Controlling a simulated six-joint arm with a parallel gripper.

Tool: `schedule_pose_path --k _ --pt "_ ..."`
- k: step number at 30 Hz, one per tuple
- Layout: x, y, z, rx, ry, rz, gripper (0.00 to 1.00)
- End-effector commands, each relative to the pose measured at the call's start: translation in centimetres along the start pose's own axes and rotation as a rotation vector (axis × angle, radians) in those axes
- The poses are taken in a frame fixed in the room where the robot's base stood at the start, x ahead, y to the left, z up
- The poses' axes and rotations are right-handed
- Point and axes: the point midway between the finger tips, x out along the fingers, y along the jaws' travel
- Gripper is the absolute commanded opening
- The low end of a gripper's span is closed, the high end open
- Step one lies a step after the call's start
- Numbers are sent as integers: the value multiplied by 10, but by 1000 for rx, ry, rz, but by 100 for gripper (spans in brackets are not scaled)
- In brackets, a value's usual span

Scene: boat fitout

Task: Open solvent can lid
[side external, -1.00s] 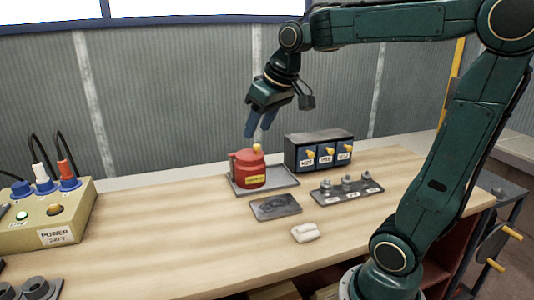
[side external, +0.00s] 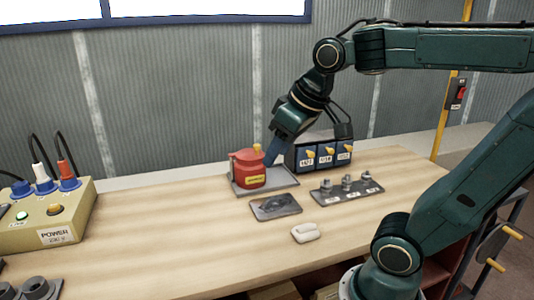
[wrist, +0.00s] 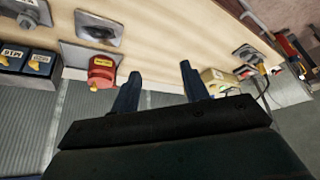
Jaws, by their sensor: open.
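The red solvent can (side external: 248,170) stands upright on a grey tray (side external: 284,178) on the workbench. It has a yellow label on its front and a small yellow part at its top, and its lid looks shut. The can also shows in the wrist view (wrist: 102,72), left of my fingers. My gripper (side external: 272,160) is tilted down at the right of the can, with its fingertips low near the tray. In the wrist view my two blue fingers (wrist: 160,85) are spread with nothing between them. I cannot tell whether a finger touches the can.
A dark drawer box (side external: 320,154) with yellow knobs stands right behind my gripper. A holder with several metal pieces (side external: 348,190), a dark plate (side external: 275,207) and a white block (side external: 306,232) lie in front. A power box (side external: 50,222) is at the left; bench between is clear.

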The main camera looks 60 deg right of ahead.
Motion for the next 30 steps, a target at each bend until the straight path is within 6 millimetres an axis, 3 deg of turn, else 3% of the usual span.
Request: schedule_pose_path --k 6,13,17,24,30 --pt "-1 -19 51 -49 17 -28 45" --pt "2 -25 78 -70 23 -42 45" --pt "3 -25 80 -72 22 -43 45" --pt "1 -23 72 -55 20 -34 0" --pt "-3 -12 42 6 8 -2 0"
